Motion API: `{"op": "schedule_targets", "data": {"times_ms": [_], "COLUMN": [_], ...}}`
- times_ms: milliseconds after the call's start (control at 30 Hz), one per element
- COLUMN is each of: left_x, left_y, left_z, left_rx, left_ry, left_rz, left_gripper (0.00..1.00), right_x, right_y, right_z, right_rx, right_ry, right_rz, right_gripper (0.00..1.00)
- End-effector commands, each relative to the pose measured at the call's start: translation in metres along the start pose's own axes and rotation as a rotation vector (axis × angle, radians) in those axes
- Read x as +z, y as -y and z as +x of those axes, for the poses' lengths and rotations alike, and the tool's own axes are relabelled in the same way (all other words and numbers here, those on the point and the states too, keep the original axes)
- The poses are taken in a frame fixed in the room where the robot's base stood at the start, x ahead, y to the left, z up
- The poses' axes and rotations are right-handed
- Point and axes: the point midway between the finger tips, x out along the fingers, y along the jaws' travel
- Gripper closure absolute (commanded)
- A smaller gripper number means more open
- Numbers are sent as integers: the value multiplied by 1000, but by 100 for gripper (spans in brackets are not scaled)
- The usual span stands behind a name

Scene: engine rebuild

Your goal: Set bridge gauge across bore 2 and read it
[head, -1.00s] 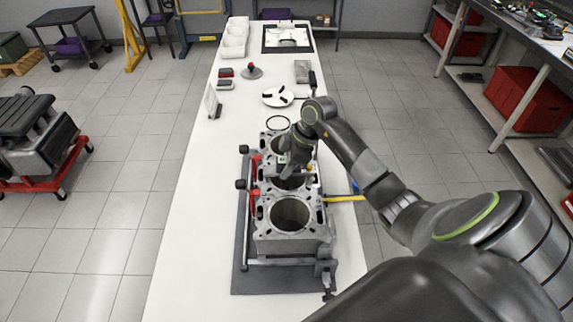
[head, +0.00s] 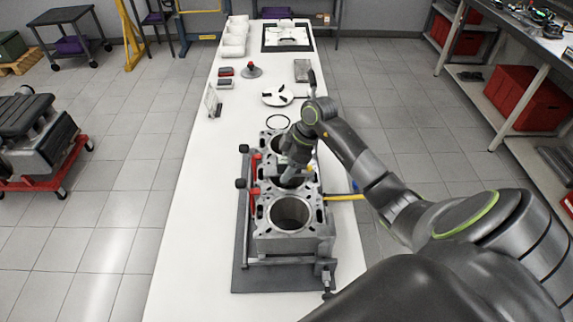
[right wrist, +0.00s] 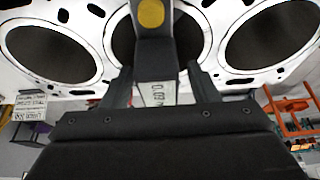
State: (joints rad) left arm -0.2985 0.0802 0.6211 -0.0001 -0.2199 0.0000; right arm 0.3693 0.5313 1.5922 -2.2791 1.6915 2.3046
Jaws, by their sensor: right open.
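The grey engine block (head: 290,240) stands on the white bench with three bores in a row. My right gripper (head: 288,170) is low over the middle bore (head: 286,183) and hides part of it. In the right wrist view, a dark gauge body (right wrist: 155,55) with a yellow disc and a small numbered display (right wrist: 157,92) stands in front of the middle bore (right wrist: 196,38). The fingers of my right gripper (right wrist: 160,86) are open, one on each side of the gauge. The digits are too blurred to read surely. Finger contact is unclear. My left gripper is out of view.
Red parts (head: 254,177) and black knobs (head: 241,183) line the block's left side. A yellow bar (head: 345,197) sticks out at the right.

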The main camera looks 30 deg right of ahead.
Motion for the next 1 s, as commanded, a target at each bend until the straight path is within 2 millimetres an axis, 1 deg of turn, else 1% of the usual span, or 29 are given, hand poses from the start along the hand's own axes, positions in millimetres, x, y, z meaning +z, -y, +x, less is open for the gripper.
{"op": "schedule_targets", "data": {"times_ms": [167, 267, 367, 500, 800, 1000], "left_x": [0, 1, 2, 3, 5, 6], "left_y": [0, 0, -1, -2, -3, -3], "left_z": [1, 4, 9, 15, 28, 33], "left_rx": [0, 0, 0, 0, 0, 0], "left_ry": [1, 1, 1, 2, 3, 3], "left_rz": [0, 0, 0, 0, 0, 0], "left_gripper": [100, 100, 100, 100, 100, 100], "right_x": [1, 1, 2, 2, 2, 1], "right_y": [0, -1, -1, -2, -1, -1], "right_z": [-4, -15, -34, -66, -128, -158], "right_rx": [1, 3, 6, 7, 6, 4], "right_ry": [2, 2, 4, 4, 4, 1], "right_rz": [0, 0, -3, -3, -1, -1], "right_gripper": [46, 46, 46, 46, 46, 46]}}
